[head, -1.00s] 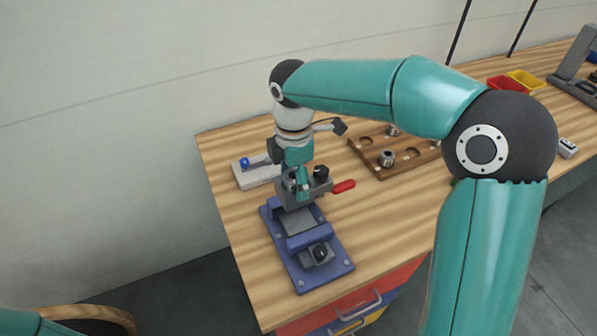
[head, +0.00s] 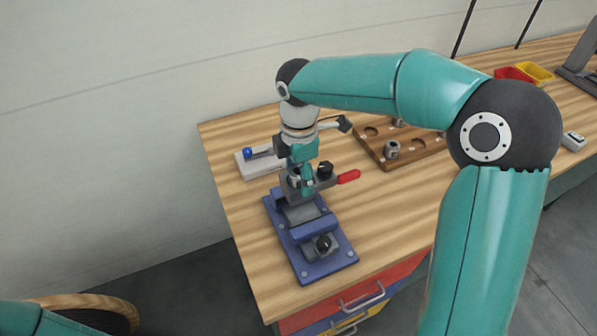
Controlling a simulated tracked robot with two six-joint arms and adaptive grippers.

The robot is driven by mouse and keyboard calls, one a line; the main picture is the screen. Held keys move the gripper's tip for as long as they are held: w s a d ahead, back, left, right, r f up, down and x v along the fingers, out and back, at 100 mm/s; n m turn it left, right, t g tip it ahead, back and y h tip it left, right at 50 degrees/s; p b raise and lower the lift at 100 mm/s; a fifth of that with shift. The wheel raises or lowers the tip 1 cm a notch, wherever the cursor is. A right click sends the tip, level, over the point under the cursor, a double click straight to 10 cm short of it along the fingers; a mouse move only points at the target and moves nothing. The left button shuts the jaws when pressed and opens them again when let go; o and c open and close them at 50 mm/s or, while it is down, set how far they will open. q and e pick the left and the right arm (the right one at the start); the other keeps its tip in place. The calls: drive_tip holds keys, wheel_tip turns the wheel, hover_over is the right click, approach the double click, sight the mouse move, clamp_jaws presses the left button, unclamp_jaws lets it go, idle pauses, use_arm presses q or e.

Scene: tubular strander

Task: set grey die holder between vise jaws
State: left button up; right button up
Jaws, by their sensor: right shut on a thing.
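The grey die holder (head: 294,194) is a small grey block with a black knob and a red handle (head: 348,177) out to the right. My right gripper (head: 305,188) points down from above and is shut on the die holder. The blue vise (head: 312,262) is bolted flat on the bench below, with its jaws and a dark screw end toward the front. The holder is above the rear part of the vise. I cannot tell whether it touches the jaws. My left gripper is out of view; only a bit of my left arm shows at bottom left.
A pale plate with a blue-knobbed lever (head: 248,154) lies behind the vise. A wooden tray (head: 410,158) with round recesses and metal dies stands to the right. Red (head: 512,74) and yellow bins sit farther back. The bench right of the vise is clear.

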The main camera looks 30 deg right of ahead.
drive_tip(key=shift+f+b, duration=3.25)
drive_tip(key=shift+f, duration=1.3)
drive_tip(key=o, duration=1.5)
drive_tip(key=shift+s, duration=0.1)
drive_tip(key=shift+o, duration=0.4)
drive_tip(key=shift+f, duration=0.15)
wheel_tip(320, 180, up, 12)
